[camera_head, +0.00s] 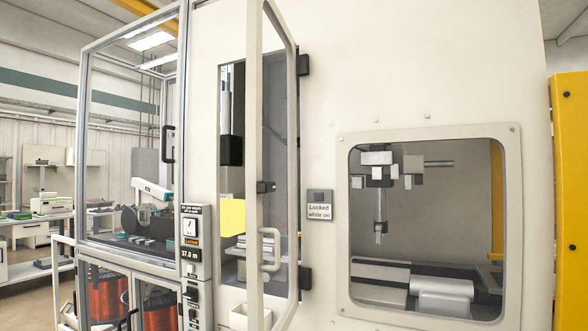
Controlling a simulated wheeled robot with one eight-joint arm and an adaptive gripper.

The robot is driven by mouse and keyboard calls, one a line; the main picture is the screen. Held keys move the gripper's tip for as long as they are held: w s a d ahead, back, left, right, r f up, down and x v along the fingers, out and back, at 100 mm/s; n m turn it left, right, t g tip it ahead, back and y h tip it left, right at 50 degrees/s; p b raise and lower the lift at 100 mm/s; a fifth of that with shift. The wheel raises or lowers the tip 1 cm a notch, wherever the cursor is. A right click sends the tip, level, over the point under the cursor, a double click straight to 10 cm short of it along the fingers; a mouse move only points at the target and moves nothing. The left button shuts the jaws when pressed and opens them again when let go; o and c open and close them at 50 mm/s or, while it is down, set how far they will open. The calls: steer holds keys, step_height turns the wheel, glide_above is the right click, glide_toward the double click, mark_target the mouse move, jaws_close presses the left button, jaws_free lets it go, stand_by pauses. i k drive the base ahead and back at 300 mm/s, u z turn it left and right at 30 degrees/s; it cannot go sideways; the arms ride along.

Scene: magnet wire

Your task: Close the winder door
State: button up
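The winder door (253,170) is a narrow, pale-framed door with a window, standing open in the middle of the view. It is swung out toward me from black hinges (303,65) on its right side. Its pale handle (270,250) is on the lower part of the door, with a dark latch piece (265,187) above it. The opening behind it shows part of the inside, with a yellow panel (232,217). My gripper is not in view, so its state and its distance from the door cannot be seen.
A glass-walled cabinet (88,150) with copper spools (107,297) below stands at the left. A control panel (192,240) is just left of the opening. A "Locked while on" sign (319,206) and a large window (428,228) are at the right. A yellow post (568,180) borders the machine.

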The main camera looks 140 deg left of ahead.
mark_target(255, 230)
steer(key=u, duration=4.7)
steer(key=i, duration=1)
steer(key=u, duration=0.3)
